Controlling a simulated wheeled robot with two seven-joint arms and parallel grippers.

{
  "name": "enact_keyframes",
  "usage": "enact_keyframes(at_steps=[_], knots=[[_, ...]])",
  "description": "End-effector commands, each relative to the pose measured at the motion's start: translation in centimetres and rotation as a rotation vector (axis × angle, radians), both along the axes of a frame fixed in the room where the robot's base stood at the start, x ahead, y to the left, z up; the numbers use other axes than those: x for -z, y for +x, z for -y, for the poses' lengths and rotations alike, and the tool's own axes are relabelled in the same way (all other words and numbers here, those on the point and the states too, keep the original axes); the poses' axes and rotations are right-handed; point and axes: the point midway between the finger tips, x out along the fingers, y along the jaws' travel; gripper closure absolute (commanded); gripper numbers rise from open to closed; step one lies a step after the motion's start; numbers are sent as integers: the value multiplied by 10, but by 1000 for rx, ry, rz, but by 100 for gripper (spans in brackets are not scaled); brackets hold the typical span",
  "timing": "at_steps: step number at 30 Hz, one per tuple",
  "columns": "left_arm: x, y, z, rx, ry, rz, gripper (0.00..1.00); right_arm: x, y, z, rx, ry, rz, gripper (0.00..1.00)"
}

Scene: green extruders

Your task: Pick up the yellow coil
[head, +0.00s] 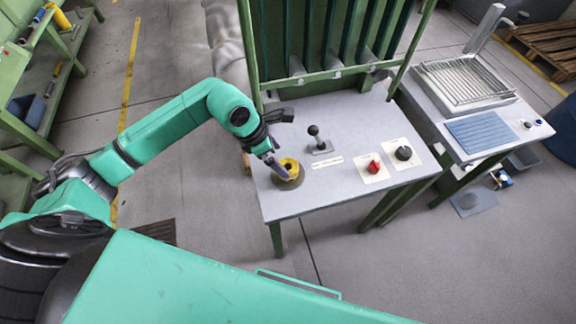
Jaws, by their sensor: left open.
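The yellow coil (288,166) is a small yellow ring on a round brownish base (290,183) near the left front corner of the grey table. My left gripper (279,170) is over the coil's left side, with its fingers pointing down toward it. It is open. I cannot tell whether a finger touches the coil, and part of the coil's left side is hidden by the gripper. My right gripper is not in view.
The grey table (349,178) carries a black lever (318,139), a red knob (374,166) and a black knob (403,153). Green posts and a rail (330,75) rise behind. A second table (480,128) stands at the right. The front middle of the table is clear.

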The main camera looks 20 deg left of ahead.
Motion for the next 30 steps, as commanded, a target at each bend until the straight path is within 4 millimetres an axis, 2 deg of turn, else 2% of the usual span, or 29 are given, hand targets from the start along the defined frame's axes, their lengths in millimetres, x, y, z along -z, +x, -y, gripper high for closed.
enact_keyframes(at_steps=[8, 12, 18, 20, 21, 25, 26, 30], knots=[[36, 6, 16, 0, -6, -5, 0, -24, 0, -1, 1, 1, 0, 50], [58, 11, 22, 0, -4, -1, 0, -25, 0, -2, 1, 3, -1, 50], [62, 11, 23, 1, -3, 1, 0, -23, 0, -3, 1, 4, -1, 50], [62, 11, 23, 1, -3, 1, 19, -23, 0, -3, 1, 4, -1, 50], [61, 11, 22, 1, -3, 1, 34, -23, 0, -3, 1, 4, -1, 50], [61, 12, 22, 0, -4, 1, 84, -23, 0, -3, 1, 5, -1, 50], [61, 12, 23, 0, -4, 1, 88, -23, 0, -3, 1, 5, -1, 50], [61, 12, 23, 0, -4, 1, 88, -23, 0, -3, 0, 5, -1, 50]])
